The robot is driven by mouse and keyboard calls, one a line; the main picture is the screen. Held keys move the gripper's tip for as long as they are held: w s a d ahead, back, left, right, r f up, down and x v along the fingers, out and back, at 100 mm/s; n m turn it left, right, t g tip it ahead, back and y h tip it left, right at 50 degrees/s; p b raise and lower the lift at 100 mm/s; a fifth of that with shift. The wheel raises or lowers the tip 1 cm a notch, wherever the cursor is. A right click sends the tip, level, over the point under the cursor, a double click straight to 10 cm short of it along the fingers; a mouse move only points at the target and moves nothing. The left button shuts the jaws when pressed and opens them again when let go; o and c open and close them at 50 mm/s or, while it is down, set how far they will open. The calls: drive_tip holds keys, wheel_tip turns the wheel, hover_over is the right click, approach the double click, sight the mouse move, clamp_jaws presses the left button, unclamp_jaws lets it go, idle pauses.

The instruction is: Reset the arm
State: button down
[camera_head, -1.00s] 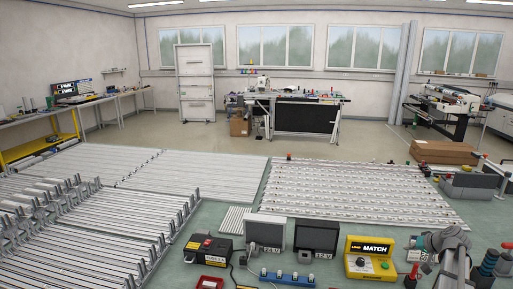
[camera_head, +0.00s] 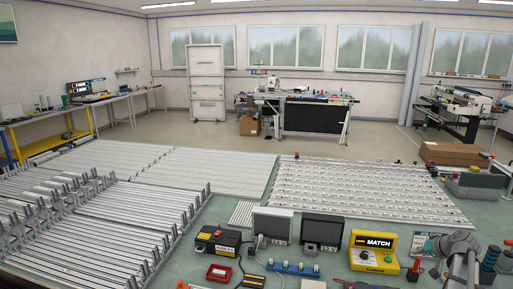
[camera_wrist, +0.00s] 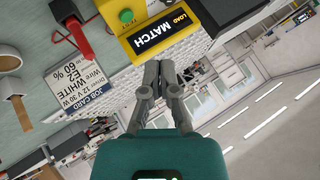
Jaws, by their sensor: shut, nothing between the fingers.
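My gripper (camera_wrist: 160,70) shows in the wrist view with its two grey fingers shut together and nothing between them. It points toward the yellow box marked LOAD MATCH (camera_wrist: 155,28), which appears upside down there; I cannot tell the gap between them. In the head view, my grey and teal arm stands folded at the lower right, beside the yellow MATCH box (camera_head: 373,252). The finger ends cannot be made out in that view.
A job card (camera_wrist: 75,75) and a red-handled item (camera_wrist: 72,30) appear near my gripper. Racks of metal rails (camera_head: 95,220) fill the left.

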drive_tip(key=s+a+f+n+g+h, duration=0.15)
drive_tip(key=s+a, duration=0.35)
drive_tip(key=a, duration=0.9)
drive_tip(key=s+a+f+n+g+h, duration=0.1)
drive_tip(key=s+a+f+g, duration=0.25)
drive_tip(key=a, duration=1.05)
drive_tip(key=s+a+f+n+g+h, duration=0.15)
drive_tip(key=s+a, duration=0.35)
drive_tip(key=a, duration=0.9)
drive_tip(key=shift+g, duration=0.85)
drive_tip(key=s+f+b, duration=0.1)
drive_tip(key=f+b, duration=0.2)
drive_tip(key=s+f+b, duration=0.1)
drive_tip(key=f+b, duration=0.2)
drive_tip(key=s+f+b, duration=0.1)
drive_tip(key=f+b, duration=0.2)
drive_tip(key=b, duration=0.1)
